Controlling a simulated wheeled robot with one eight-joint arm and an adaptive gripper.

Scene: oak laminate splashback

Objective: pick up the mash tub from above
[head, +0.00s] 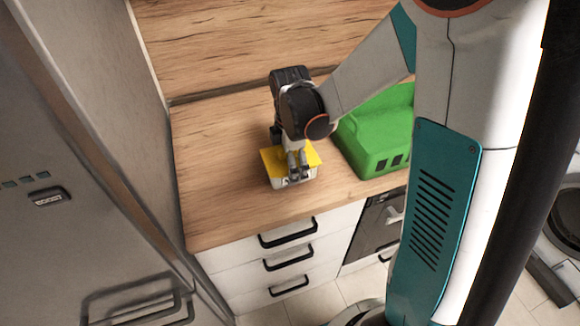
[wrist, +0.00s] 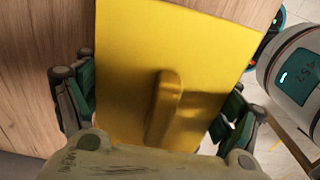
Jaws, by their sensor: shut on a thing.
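The mash tub (head: 308,176) is a small pale tub with a yellow lid on the wooden counter. Its yellow lid (wrist: 135,65) fills the middle of the wrist view, with a raised yellow ridge on it. My gripper (head: 296,162) comes down on it from above and is shut on it. In the wrist view my gripper's fingers (wrist: 157,115) sit on the left and right sides of the tub. Most of the tub's body is hidden under the lid and behind my fingers. I cannot tell whether the tub touches the counter.
A green box-like object (head: 376,135) stands on the counter (head: 225,185) just right of the tub, close to my arm. The wooden splashback (head: 235,40) rises behind. A tall grey cabinet (head: 60,190) bounds the left. The counter left of the tub is clear.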

